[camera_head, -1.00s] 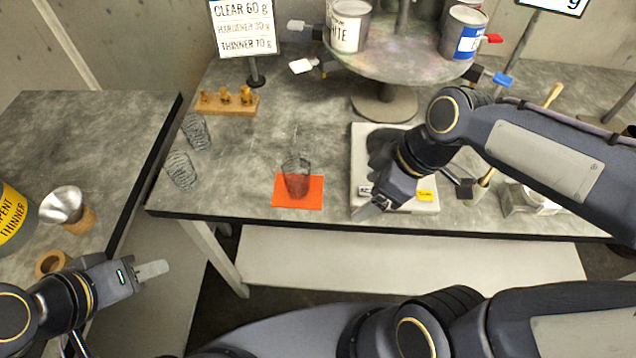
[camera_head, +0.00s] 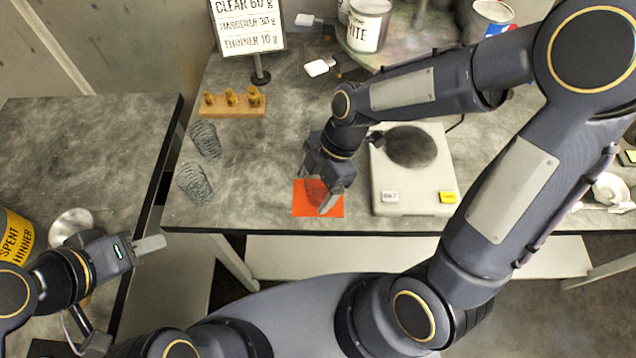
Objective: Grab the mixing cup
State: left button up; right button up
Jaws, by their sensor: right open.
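The clear mixing cup, seen on the orange mat (camera_head: 301,211) a second ago, cannot be made out now; my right gripper and wrist cover that spot. My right gripper (camera_head: 328,196) is open and points down over the mat at the front of the grey table. I cannot tell whether its fingers are around the cup or touching it. My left gripper (camera_head: 150,245) is at the lower left, in front of the side table, away from the mat. Its fingers are seen edge-on, so its opening does not show, and nothing is visible in it.
Two clear ribbed cups (camera_head: 194,183) (camera_head: 205,140) stand left of the mat. A white scale (camera_head: 405,205) with a dark round plate is just right of my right gripper. A wooden block with brass pieces (camera_head: 232,107) and a sign (camera_head: 247,27) are behind. A metal funnel (camera_head: 72,222) is at left.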

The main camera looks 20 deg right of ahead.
jog(key=shift+f, duration=0.2)
jog(key=c, duration=1.1)
jog(key=shift+o, duration=0.2)
jog(key=shift+r, duration=0.15)
